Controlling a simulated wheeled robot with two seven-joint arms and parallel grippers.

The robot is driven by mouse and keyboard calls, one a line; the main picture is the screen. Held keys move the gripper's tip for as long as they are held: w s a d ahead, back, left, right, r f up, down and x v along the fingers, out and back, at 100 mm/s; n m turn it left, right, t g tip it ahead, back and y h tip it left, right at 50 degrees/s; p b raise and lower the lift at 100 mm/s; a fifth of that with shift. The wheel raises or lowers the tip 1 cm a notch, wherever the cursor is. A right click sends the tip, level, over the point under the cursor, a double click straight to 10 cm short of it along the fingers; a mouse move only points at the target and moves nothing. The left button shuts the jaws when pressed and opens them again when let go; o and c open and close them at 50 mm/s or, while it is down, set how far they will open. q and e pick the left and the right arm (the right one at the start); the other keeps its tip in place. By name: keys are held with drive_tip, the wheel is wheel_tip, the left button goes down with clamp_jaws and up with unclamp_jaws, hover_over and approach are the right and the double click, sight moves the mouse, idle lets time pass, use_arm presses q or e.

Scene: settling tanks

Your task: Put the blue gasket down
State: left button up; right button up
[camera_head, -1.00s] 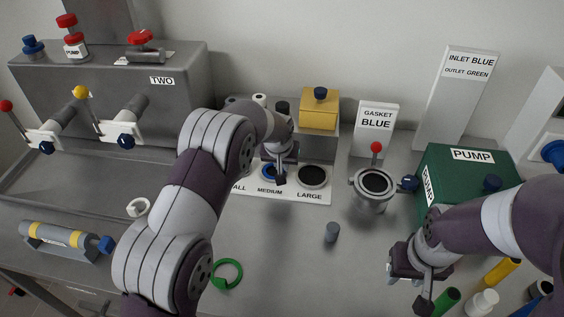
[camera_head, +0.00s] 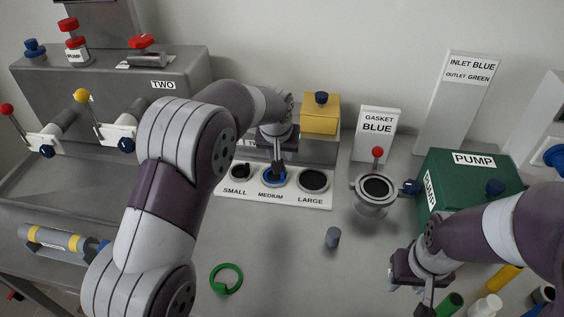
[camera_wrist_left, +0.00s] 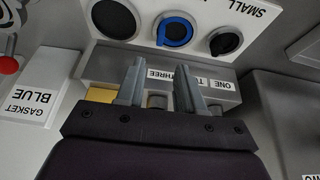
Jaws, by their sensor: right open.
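The blue gasket (camera_wrist_left: 174,30) is a ring with a small tab. It lies in the MEDIUM place of the white sizing board (camera_head: 230,200), around a dark centre; the head view also shows the gasket (camera_head: 268,183), partly covered by my gripper. My left gripper (camera_head: 277,174) is above the MEDIUM place. In the left wrist view its fingers (camera_wrist_left: 160,84) are apart with nothing between them, and the gasket is clear of them. My right gripper (camera_head: 410,285) is open at the lower right, away from the gasket.
A green ring (camera_head: 226,279) and a small grey cylinder (camera_head: 333,237) lie on the bench in front. A metal cup (camera_head: 374,192) with a red-knobbed lever stands right of the board, before the GASKET BLUE sign (camera_head: 377,133). The green pump box (camera_head: 470,180) is further right.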

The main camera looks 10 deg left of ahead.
use_arm(q)
drive_tip(key=s+a+f+g, duration=0.1)
drive_tip(key=s+a, duration=0.3)
drive_tip(key=s, duration=1)
drive_tip(key=s+a+f+g, duration=0.2)
drive_tip(key=s+a+f, duration=0.1)
drive_tip(key=s, duration=1.1)
drive_tip(key=shift+a, duration=0.4)
drive_tip(key=shift+r+p, duration=0.85)
